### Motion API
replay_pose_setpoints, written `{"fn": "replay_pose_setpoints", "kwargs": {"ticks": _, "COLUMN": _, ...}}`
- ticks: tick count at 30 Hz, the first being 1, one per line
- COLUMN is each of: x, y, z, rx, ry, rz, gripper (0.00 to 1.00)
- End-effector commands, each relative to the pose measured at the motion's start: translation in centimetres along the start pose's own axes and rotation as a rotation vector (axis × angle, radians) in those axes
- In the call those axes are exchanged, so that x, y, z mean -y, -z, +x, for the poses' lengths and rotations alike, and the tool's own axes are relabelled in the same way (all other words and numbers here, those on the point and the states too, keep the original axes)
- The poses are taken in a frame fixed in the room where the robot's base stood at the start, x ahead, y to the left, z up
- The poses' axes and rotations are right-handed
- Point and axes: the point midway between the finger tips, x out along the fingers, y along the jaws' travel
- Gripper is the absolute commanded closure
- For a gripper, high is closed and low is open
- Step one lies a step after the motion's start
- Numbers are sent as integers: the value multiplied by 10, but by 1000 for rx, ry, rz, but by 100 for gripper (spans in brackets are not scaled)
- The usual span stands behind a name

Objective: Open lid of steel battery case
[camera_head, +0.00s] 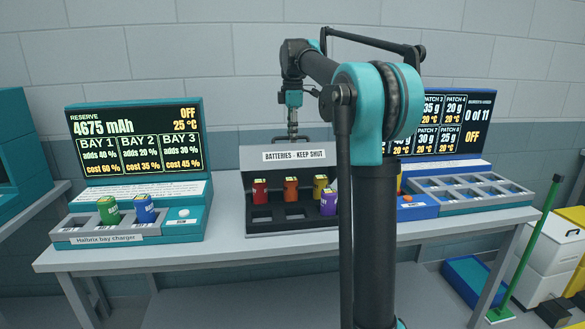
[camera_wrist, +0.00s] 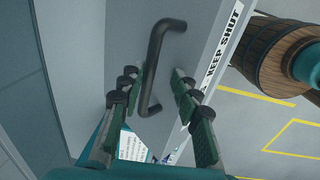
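The steel battery case (camera_head: 292,222) stands mid-table in the head view. Its lid (camera_head: 290,157), labelled "BATTERIES - KEEP SHUT", is tilted up, and red, orange, yellow and purple batteries show in the slots below. My gripper (camera_head: 292,132) is behind the lid's top edge. In the wrist view, a dark bar handle (camera_wrist: 154,75) on the grey lid (camera_wrist: 120,35) passes between the fingers of my gripper (camera_wrist: 162,80). The fingers are apart, with a visible gap on the right of the bar.
A bay charger (camera_head: 130,222) with a green battery (camera_head: 108,210) and a blue battery (camera_head: 144,209) stands left of the case. A blue slotted tray (camera_head: 475,190) and a display stand on the right. My arm hides part of the table. The wrist view shows a wooden barrel (camera_wrist: 270,60).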

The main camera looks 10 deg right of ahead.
Motion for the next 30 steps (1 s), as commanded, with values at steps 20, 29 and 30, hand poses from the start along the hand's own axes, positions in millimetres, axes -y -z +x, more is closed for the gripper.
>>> {"fn": "replay_pose_setpoints", "kwargs": {"ticks": 20, "x": 97, "y": -5, "z": 51, "rx": 0, "ry": 1, "rz": 0, "gripper": 68}}
{"fn": "replay_pose_setpoints", "kwargs": {"ticks": 29, "x": 106, "y": -5, "z": 60, "rx": 0, "ry": 1, "rz": 0, "gripper": 68}}
{"fn": "replay_pose_setpoints", "kwargs": {"ticks": 30, "x": 106, "y": -5, "z": 60, "rx": 0, "ry": 1, "rz": 0, "gripper": 68}}
